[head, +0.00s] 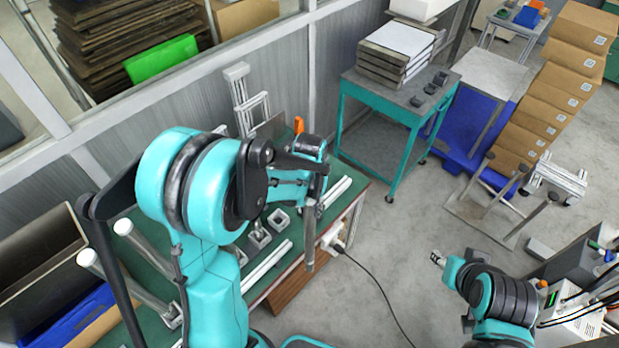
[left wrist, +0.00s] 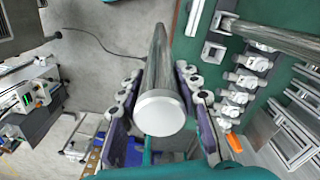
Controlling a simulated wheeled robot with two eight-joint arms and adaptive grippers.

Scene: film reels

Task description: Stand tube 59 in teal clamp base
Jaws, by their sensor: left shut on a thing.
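My left gripper (head: 311,208) is shut on a grey metal tube (head: 310,245), which hangs nearly upright beside the green bench's edge. In the left wrist view the tube (left wrist: 158,75) shows its white end cap between the two fingers of the left gripper (left wrist: 158,105). No number can be read on it. Several grey clamp bases (head: 258,238) stand on the green bench, and they also show in the left wrist view (left wrist: 235,98). I cannot tell which one is teal. My right gripper (head: 437,259) is low at the right, away from the bench; its jaws are too small to judge.
White bars (head: 267,266) lie along the green bench (head: 240,215). Tubes with white caps (head: 125,228) slant up at its left. A teal cart (head: 400,108) with stacked trays stands behind. Boxes (head: 572,85) are stacked at the right. The middle floor is open, with a black cable (head: 375,283).

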